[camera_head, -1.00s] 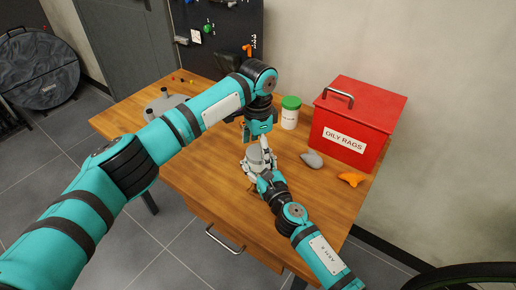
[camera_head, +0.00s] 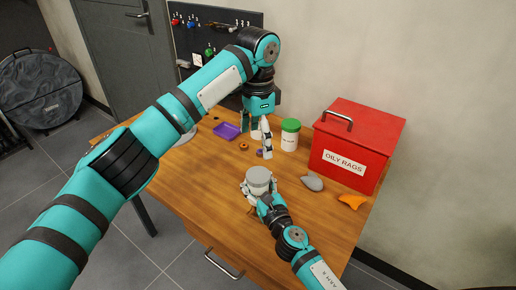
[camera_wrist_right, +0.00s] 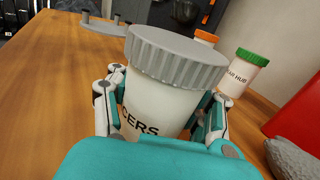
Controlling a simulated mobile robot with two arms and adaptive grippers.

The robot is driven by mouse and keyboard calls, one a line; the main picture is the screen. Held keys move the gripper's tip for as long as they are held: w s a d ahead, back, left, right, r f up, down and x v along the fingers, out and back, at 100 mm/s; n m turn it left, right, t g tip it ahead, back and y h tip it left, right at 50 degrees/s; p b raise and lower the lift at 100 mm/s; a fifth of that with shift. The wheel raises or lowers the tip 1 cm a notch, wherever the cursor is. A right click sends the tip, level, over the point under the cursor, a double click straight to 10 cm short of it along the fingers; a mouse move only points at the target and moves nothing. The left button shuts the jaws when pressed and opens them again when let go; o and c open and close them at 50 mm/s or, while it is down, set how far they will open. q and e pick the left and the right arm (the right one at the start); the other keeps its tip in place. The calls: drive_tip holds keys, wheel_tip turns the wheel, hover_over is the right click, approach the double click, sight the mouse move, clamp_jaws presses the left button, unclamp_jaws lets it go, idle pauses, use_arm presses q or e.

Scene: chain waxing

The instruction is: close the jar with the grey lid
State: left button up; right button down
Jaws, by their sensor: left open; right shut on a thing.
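The jar (camera_head: 259,187) is white and stands upright on the wooden table, with a grey lid (camera_head: 259,174) on its top. In the right wrist view the ribbed grey lid (camera_wrist_right: 176,56) sits across the mouth of the jar (camera_wrist_right: 155,108), whose label ends in "CERS". Whether it is screwed tight cannot be told. My right gripper (camera_head: 260,191) is shut around the jar's body, one finger on each side. My left gripper (camera_head: 261,142) is open and empty, pointing down above and behind the jar, apart from the lid.
A green-lidded jar (camera_head: 290,136) and a red OILY RAGS box (camera_head: 352,143) stand behind right. A grey rag (camera_head: 313,182) and an orange rag (camera_head: 351,201) lie to the right. A purple tray (camera_head: 227,131) is behind left. An orange-lidded jar (camera_wrist_right: 205,38) shows in the right wrist view. The table's left front is clear.

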drive_tip(key=shift+c, duration=2.1)
unclamp_jaws()
drive_tip(key=v, duration=1.2)
